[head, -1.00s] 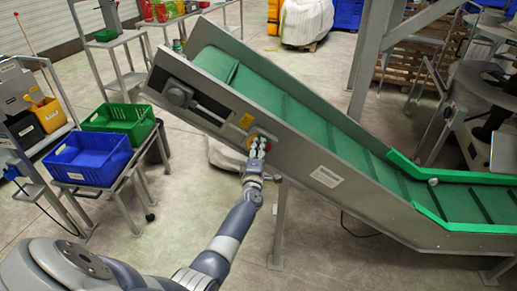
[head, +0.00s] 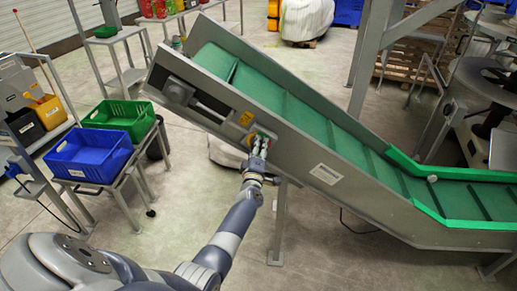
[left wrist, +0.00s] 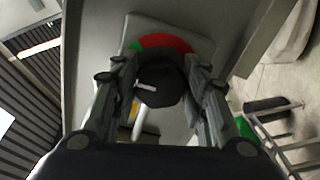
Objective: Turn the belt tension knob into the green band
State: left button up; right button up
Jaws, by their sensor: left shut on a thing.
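The belt tension knob (left wrist: 168,94) is round and dark, with a white pointer line facing left in the left wrist view. Behind it is a dial plate with a red band (left wrist: 178,42) along the top and a green band (left wrist: 135,46) at upper left. The fingers hide the dial's sides. My left gripper (left wrist: 161,78) is shut on the knob, one finger on each side. In the head view my left gripper (head: 260,143) reaches the side panel of the green belt conveyor (head: 290,118), largely covering the knob. My right gripper is not in view.
A blue crate (head: 88,160) and a green crate (head: 120,117) stand on a rack at left. A conveyor leg (head: 279,225) stands just right of my left forearm. Open floor lies around the arm.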

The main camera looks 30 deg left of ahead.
pick_arm(q)
jog(key=o, duration=1.1)
jog(key=shift+d, duration=0.1)
jog(key=v, duration=1.2)
